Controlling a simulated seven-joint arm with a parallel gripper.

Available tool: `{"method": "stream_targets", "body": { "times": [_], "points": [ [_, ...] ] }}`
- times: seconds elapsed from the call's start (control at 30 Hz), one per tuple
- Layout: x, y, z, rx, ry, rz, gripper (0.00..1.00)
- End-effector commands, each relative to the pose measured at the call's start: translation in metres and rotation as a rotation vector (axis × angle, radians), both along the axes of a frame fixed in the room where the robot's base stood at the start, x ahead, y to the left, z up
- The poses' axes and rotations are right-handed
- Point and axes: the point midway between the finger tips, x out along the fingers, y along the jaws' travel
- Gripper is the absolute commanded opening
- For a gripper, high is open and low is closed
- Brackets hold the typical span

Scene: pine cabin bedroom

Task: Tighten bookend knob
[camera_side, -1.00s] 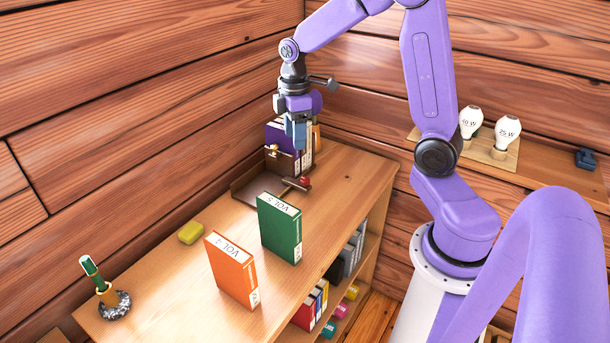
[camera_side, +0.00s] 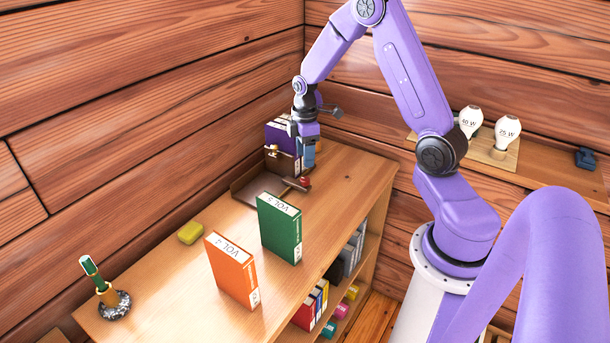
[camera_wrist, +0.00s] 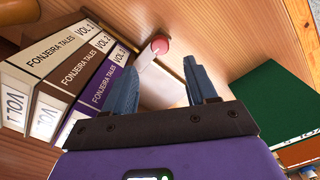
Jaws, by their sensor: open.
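A red knob (camera_side: 304,182) sits at the right end of a brown bookend rail (camera_side: 251,186) on the shelf top. In the wrist view the red knob (camera_wrist: 159,44) shows just beyond the gap between my fingers, on a pale bar. A brass-coloured knob (camera_side: 273,149) shows on the brown bookend (camera_side: 282,163) in front of the upright books. My gripper (camera_side: 309,160) is open and empty, above the red knob and beside the books. Its blue fingers (camera_wrist: 161,86) point at the shelf top, apart from the knob.
Upright volumes (camera_wrist: 75,68) stand close to my left finger in the wrist view. A green book (camera_side: 280,228) and an orange book (camera_side: 231,270) stand nearer the front.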

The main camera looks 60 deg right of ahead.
Motion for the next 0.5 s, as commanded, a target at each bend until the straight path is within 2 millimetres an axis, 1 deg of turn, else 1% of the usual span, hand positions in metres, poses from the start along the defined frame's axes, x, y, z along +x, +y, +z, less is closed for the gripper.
{"method": "stream_targets", "body": {
  "times": [0.03, 0.1, 0.3, 0.5],
  "points": [
    [-0.001, 0.000, -0.010, 0.001, 0.004, 0.001, 0.57],
    [-0.001, 0.001, -0.023, 0.001, 0.004, 0.001, 0.57],
    [0.000, 0.000, -0.054, 0.000, 0.002, 0.001, 0.57],
    [0.000, 0.000, -0.074, 0.001, 0.001, 0.001, 0.57]
  ]
}}
